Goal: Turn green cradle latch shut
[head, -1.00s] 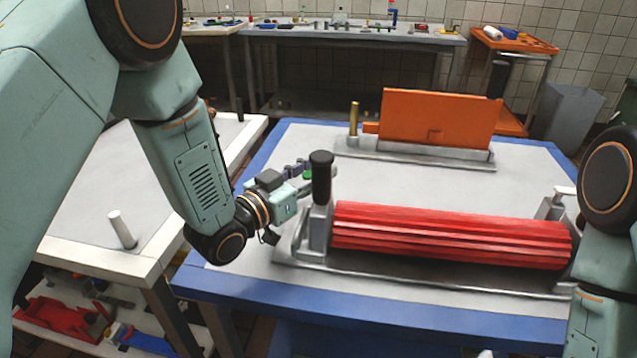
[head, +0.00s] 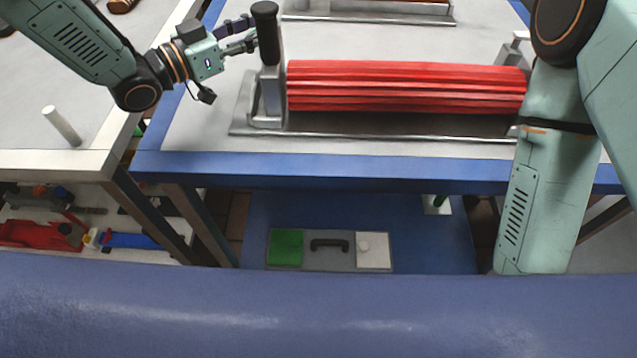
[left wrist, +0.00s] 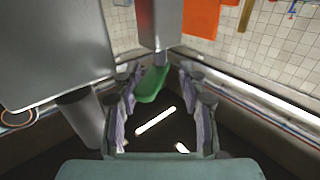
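The green latch (left wrist: 152,84) shows in the left wrist view as a small flat lever below a grey metal block (left wrist: 160,22). It lies between the spread fingers of my left gripper (left wrist: 160,75), with space visible on both sides. In the head view my left gripper (head: 250,34) is beside the upright post with a black top (head: 265,35) at the left end of the metal cradle (head: 245,120). The latch is hidden in that view. A red fluted roller (head: 400,88) lies along the cradle. My right gripper is not in view.
The cradle stands on a blue-edged table (head: 350,168). A second metal base (head: 370,16) is behind it. A pale table with a white peg (head: 62,126) is at the left. Below is a tray with a green square (head: 285,247) and a black handle (head: 329,244).

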